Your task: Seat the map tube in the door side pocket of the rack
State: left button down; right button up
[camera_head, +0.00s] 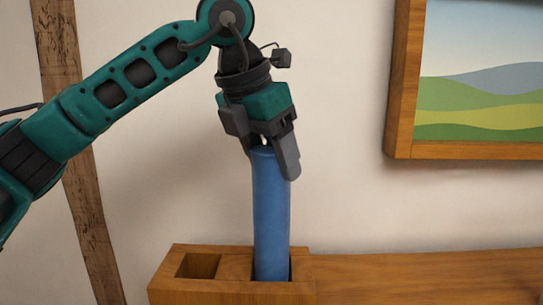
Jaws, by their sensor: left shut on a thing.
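The map tube (271,212) is a plain blue cylinder, standing close to upright. My left gripper (266,150) comes down from above and is shut on the tube's top end, one finger showing along its right side. The rack (225,293) is a wooden box at the bottom of the view. The tube's lower end is in the rack's right-hand opening, with a dark gap beside it. Its bottom is hidden, and I cannot tell how deep it sits. A square pocket (199,265) at the rack's left is empty. My right gripper is not in view.
A wooden rail (420,278) runs right from the rack. A framed landscape picture (480,100) hangs at upper right. A dark timber post (62,70) stands at the left against the pale wall. The wall area right of the tube is clear.

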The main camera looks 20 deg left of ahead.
pick_arm(q)
jog(key=c, duration=0.7)
grip_release()
jog(key=shift+f, duration=0.2)
jog(key=o, duration=0.5)
jog(key=shift+r, duration=0.1)
jog(key=shift+r, duration=0.25)
jog(key=p+v, duration=0.1)
jog(key=v, duration=1.1)
jog(key=shift+f, duration=0.2)
